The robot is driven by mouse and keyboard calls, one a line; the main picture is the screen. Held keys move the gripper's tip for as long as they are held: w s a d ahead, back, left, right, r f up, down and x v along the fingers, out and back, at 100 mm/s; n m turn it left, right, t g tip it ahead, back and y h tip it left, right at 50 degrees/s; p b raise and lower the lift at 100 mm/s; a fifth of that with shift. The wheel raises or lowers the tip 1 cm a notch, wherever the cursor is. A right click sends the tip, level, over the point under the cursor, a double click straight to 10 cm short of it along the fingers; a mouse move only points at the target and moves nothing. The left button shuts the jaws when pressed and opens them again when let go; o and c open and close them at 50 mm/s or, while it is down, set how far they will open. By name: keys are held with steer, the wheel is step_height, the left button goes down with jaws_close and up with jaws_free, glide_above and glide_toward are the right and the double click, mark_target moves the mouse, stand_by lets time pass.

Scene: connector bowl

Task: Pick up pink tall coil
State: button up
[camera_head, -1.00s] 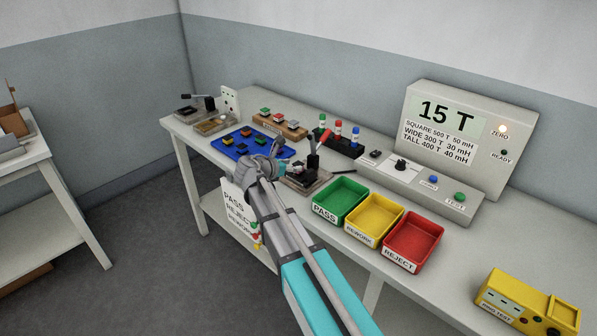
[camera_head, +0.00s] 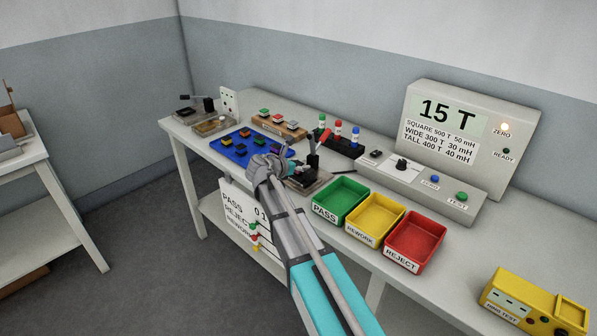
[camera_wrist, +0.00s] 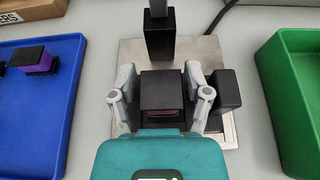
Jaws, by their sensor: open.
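In the wrist view a dark block with a thin pink band (camera_wrist: 161,112), apparently the pink tall coil, sits on the metal plate of a test fixture (camera_wrist: 122,60). Its black top faces the camera, and most of its pink side is hidden. My gripper (camera_wrist: 161,92) is open, with one finger on each side of the block; I cannot tell whether they touch it. In the head view my gripper (camera_head: 275,168) is over the fixture (camera_head: 312,182), and the coil cannot be made out there.
A black clamp post (camera_wrist: 159,35) stands just beyond the block, and a black part (camera_wrist: 225,90) is close to the right finger. A blue tray (camera_wrist: 20,125) with coils lies left; a green bin (camera_wrist: 285,60) stands right. Yellow (camera_head: 375,219) and red bins (camera_head: 416,238) follow.

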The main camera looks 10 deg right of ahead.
mark_target(299, 162)
steer(key=shift+c, duration=0.3)
jaws_close()
stand_by(0.3)
steer(key=shift+r, duration=0.2)
step_height(299, 162, up, 3)
steer(key=p, duration=0.3)
steer(key=shift+f, duration=0.15)
steer(key=s+r+p, duration=1)
steer(key=s, duration=0.4)
stand_by(0.4)
